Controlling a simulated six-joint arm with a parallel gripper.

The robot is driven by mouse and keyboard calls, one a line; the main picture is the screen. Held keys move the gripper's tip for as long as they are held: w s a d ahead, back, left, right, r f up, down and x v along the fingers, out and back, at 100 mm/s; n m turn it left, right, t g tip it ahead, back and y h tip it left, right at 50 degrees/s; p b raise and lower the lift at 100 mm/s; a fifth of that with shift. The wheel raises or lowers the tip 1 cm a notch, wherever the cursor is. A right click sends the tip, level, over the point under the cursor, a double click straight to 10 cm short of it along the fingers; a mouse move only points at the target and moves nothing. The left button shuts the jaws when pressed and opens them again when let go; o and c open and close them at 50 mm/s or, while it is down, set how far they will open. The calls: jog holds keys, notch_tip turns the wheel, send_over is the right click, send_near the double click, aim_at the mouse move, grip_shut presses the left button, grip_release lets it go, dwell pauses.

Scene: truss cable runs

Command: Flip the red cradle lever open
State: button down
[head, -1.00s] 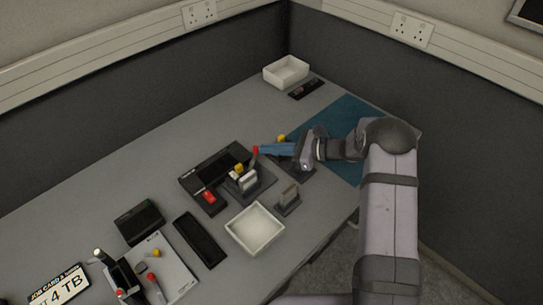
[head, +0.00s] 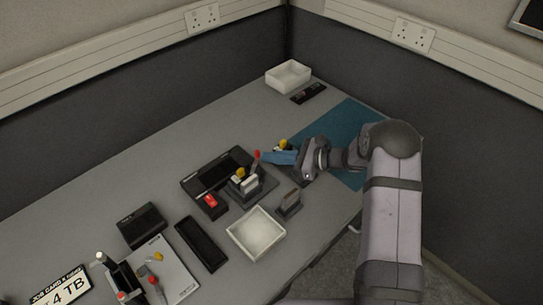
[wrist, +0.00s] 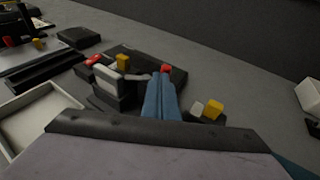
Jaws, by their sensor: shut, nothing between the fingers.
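The red-tipped lever (head: 257,155) stands roughly upright on the dark cradle fixture near the middle of the table. Its red tip (wrist: 166,69) also shows in the wrist view, just beyond the ends of my fingers. My gripper (head: 267,157) has blue fingers that are shut and empty, just right of the lever in the head view. In the wrist view the fingers (wrist: 160,84) point towards the red tip and hide what lies below it. I cannot tell whether they touch the lever.
A yellow-tipped part (head: 240,172) and pale blocks stand left of the lever. A red rocker (head: 210,200) sits in front. Another yellow knob (wrist: 215,109) is right of my fingers. A white tray (head: 284,234) lies nearer the table's front edge.

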jog(key=shift+d, duration=0.15)
jog(key=w+f+b+v, duration=0.1)
jog(key=b+v, duration=0.2)
jog(key=v, duration=1)
jog(key=shift+d, duration=0.6)
jog(key=shift+r, duration=0.1)
jog(key=r, duration=0.1)
jog(key=w+r+g+h, duration=0.1)
jog(key=a+r+n+h+p, duration=0.1)
jog(key=shift+w+g, duration=0.25)
jog(key=shift+g, duration=0.15)
jog(key=shift+a, duration=0.1)
